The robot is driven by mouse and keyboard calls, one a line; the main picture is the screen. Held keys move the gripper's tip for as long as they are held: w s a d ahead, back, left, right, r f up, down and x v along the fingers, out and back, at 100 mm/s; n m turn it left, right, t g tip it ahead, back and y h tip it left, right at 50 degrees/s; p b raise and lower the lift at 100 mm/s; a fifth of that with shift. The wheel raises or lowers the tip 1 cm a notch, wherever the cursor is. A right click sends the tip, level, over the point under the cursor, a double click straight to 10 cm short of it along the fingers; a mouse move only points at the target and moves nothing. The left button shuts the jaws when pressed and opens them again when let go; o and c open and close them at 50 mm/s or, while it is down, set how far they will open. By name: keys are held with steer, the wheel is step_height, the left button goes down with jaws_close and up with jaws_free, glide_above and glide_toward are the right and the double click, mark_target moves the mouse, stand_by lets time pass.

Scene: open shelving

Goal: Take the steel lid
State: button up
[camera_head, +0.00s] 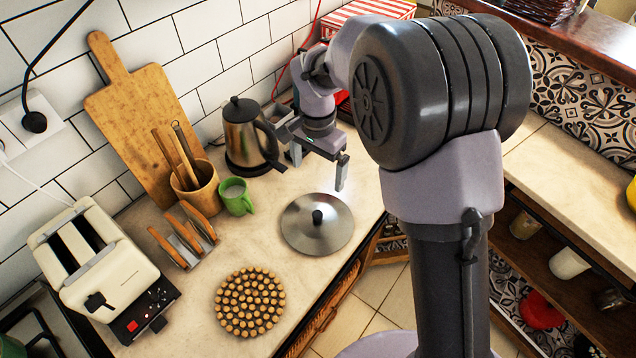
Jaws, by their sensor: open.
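The steel lid (300,233) lies flat on the pale counter, a round silver disc with a black knob (318,216) on top. My gripper (318,172) is above and behind the lid, its two fingers pointing down and spread apart with nothing between them. The right finger hangs near the lid's upper right edge in the picture; the left finger is farther back, close to the kettle. My arm reaches in from the right and hides part of the counter behind the gripper.
A steel kettle (241,135) stands close to the gripper's left. A green mug (236,196), utensil pot (197,189), toast rack (184,240) and cream toaster (100,262) stand left. A round cork trivet (250,302) lies in front. The counter (268,235) around the lid is clear.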

steer(key=b, duration=0.3)
glide_toward(318, 215)
steer(key=f, duration=0.2)
steer(key=w+f, duration=0.1)
steer(key=f, duration=0.2)
steer(key=shift+w+f, duration=0.1)
steer(key=f+b, duration=0.1)
steer(key=f, duration=0.1)
steer(key=s+f+b, duration=0.1)
steer(key=f, duration=0.1)
steer(key=shift+f, duration=0.25)
steer(key=shift+w+f, duration=0.1)
steer(key=shift+f, duration=0.3)
steer(key=shift+r, duration=0.1)
steer(key=c, duration=1.3)
steer(key=shift+s, duration=0.25)
jaws_close()
